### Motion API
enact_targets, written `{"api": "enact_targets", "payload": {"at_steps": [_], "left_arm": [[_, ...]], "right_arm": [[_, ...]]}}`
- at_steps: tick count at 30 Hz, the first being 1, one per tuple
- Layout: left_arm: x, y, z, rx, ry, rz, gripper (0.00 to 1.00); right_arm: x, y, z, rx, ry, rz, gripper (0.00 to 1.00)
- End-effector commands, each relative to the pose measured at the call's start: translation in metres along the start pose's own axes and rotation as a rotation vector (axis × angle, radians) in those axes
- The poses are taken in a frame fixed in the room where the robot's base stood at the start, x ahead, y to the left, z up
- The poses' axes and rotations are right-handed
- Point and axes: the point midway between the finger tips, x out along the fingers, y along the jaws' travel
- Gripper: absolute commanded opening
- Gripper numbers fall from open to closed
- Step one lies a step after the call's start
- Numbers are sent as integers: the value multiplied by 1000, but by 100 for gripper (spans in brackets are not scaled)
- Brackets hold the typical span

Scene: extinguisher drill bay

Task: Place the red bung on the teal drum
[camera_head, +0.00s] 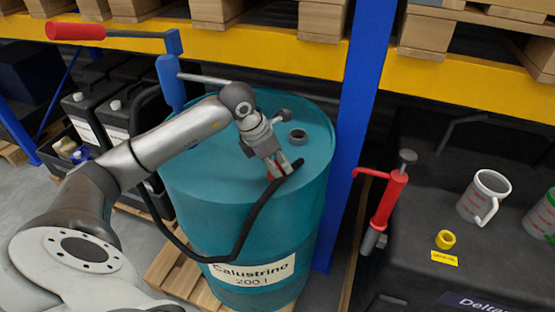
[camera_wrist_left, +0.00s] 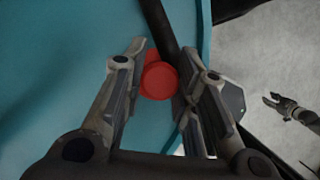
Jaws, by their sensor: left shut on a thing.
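The teal drum (camera_head: 225,215) stands upright on a wooden pallet, labelled "Calustrino 200 l". A round grey-rimmed fitting with a dark centre (camera_head: 298,135) shows on its top. My left gripper (camera_head: 282,171) points down at the front right part of the drum top. It is shut on the red bung (camera_wrist_left: 160,80), which shows between its fingers in the left wrist view and is mostly hidden in the head view. Whether the bung touches the drum is unclear. My right gripper (camera_wrist_left: 275,99) shows small in the left wrist view, over grey floor, its fingers apart.
A black hose (camera_head: 256,212) loops in front of the drum and passes close to the bung and left fingers. A blue rack post (camera_head: 352,130) rises right of the drum. A red hand pump (camera_head: 391,200), white mug (camera_head: 484,195) and yellow piece (camera_head: 446,239) are further right.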

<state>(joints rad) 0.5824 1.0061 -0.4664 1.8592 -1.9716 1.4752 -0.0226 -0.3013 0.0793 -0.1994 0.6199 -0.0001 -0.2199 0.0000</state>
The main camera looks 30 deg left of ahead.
Motion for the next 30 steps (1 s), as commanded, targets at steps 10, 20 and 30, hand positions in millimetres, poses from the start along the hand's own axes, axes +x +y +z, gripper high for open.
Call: {"api": "enact_targets", "payload": {"at_steps": [10, 20, 30], "left_arm": [[4, 0, -1, 1, -1, 0, 0], [3, 0, -1, 0, 0, -1, 48], [-9, 1, 0, 1, -2, 2, 48]], "right_arm": [[5, 0, -1, 0, 2, 0, 40], [3, 0, -1, -1, 2, 0, 40], [5, 0, -1, -1, 2, 1, 40]]}}
